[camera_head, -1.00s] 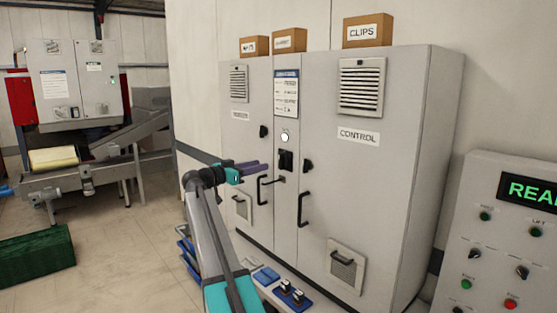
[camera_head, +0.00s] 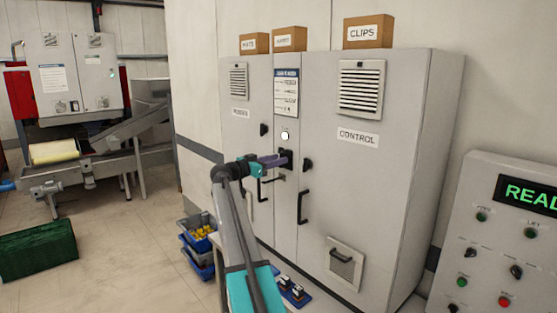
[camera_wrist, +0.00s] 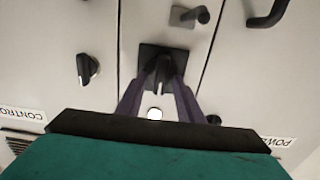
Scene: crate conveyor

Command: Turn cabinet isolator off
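The cabinet isolator (camera_head: 288,156) is a black square plate with a black knob on the narrow middle panel of the grey cabinet (camera_head: 390,190). In the wrist view the isolator (camera_wrist: 157,52) is straight ahead, with its handle pointing along the line of my fingers. My gripper (camera_head: 281,160) has its purple fingertips up at the isolator. In the wrist view my gripper (camera_wrist: 162,84) is open, with one finger on each side of the knob. A gap seems to show on both sides; contact cannot be told.
A white round lamp (camera_head: 285,135) sits just above the isolator. Black door handles (camera_head: 303,206) and smaller black knobs (camera_head: 308,165) stick out nearby. A control panel (camera_head: 500,230) stands at the right. Blue bins (camera_head: 198,255) stand below left.

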